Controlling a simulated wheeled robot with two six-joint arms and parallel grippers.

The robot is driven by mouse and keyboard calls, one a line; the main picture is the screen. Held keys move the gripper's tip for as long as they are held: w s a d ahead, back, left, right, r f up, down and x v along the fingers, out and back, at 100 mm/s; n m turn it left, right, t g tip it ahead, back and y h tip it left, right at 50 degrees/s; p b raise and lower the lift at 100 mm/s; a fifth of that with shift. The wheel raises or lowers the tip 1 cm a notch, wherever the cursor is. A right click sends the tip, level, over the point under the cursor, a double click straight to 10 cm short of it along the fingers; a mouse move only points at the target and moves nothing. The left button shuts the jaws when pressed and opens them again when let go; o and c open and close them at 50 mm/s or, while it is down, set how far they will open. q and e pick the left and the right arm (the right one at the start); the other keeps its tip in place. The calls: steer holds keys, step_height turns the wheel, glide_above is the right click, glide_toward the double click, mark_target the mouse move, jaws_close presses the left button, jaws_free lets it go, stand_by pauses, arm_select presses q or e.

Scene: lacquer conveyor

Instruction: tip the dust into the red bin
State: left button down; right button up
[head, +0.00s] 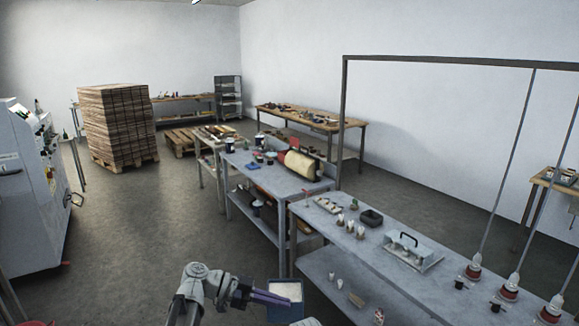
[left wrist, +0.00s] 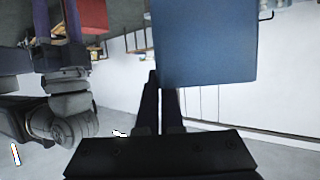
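A blue open-topped container (head: 286,312) with pale, whitish dust (head: 286,291) inside is at the bottom centre of the head view. My left gripper (head: 268,297) is at its left side, with its fingers shut on the rim. In the left wrist view the container's plain blue side (left wrist: 207,45) fills the upper middle, beyond the close-set fingertips (left wrist: 159,78). A red surface (left wrist: 92,15) shows at the upper left of that view; I cannot tell whether it is the red bin. Grey arm parts of mine at the left there may belong to the right arm; its gripper's state is unclear.
A long grey bench (head: 380,245) with small parts and a clear-lidded box (head: 413,250) stands at the right. A second bench (head: 262,177) is behind it. A white machine (head: 30,200) stands left, a tall stack of boards (head: 117,122) behind. The floor (head: 160,225) between is clear.

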stand_by(0.5)
arm_select(q)
step_height(320, 180, down, 3)
steer(key=b, duration=0.3)
steer(key=shift+f, duration=0.1)
steer(key=shift+a, duration=0.1)
